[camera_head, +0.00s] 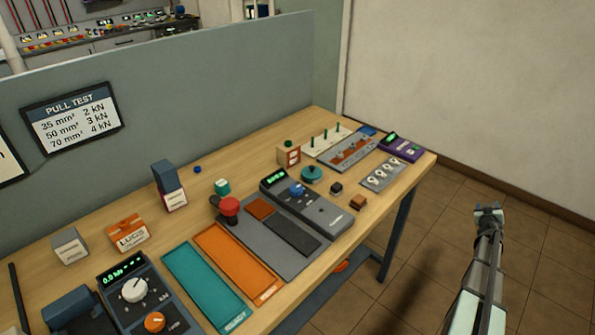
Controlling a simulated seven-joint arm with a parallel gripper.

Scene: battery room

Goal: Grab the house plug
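I cannot tell for sure which object is the house plug. Small candidates stand on the wooden workbench (215,262): a dark block (336,188) and a brown block (358,202) right of the grey meter, a round teal piece (311,174) behind them, and a teal-and-white piece (222,186) near the middle. My gripper (488,208) is at the right, over the tiled floor, beyond the bench's right edge and apart from everything on it. It is small in view, so whether its fingers are open or shut is unclear. I see nothing held in it.
A grey meter (328,216), a red mushroom button (229,206), teal (205,285) and orange (237,262) mats and a dial unit (135,290) crowd the bench. A purple device (402,147) sits at its far right corner. A grey partition (200,110) stands behind. The floor around my gripper is clear.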

